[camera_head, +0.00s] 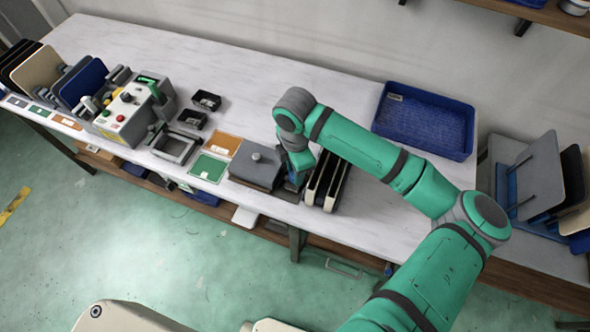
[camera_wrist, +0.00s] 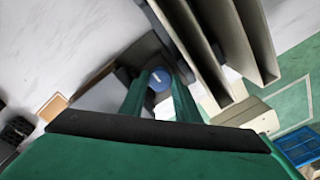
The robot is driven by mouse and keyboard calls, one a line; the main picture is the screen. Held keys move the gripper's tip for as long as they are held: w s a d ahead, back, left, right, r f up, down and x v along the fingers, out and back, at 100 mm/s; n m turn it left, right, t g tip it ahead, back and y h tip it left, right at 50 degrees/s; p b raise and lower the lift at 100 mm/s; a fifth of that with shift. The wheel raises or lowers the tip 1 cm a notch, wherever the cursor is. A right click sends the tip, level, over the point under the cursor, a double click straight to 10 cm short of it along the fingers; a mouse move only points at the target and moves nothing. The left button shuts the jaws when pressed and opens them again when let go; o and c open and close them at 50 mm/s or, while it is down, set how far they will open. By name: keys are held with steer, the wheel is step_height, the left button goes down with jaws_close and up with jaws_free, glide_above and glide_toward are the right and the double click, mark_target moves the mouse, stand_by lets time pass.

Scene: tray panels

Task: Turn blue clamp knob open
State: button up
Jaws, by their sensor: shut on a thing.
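The blue clamp knob (camera_wrist: 159,79) is round with a pale mark line on its top. It sits between the two green fingers of my gripper (camera_wrist: 161,88) in the wrist view, and the fingers are shut on it. In the head view my gripper (camera_head: 296,178) reaches down beside a grey box (camera_head: 255,165) and covers most of the knob. The clamp body under the knob is largely hidden by the fingers.
Upright panels in a rack (camera_head: 326,182) stand close on the right of my gripper. A blue tray (camera_head: 424,120) lies at the back right. A control box (camera_head: 125,108) with buttons stands at the left. The table middle behind my gripper is clear.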

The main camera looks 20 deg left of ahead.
steer(key=o, duration=1)
steer(key=shift+o, duration=0.2)
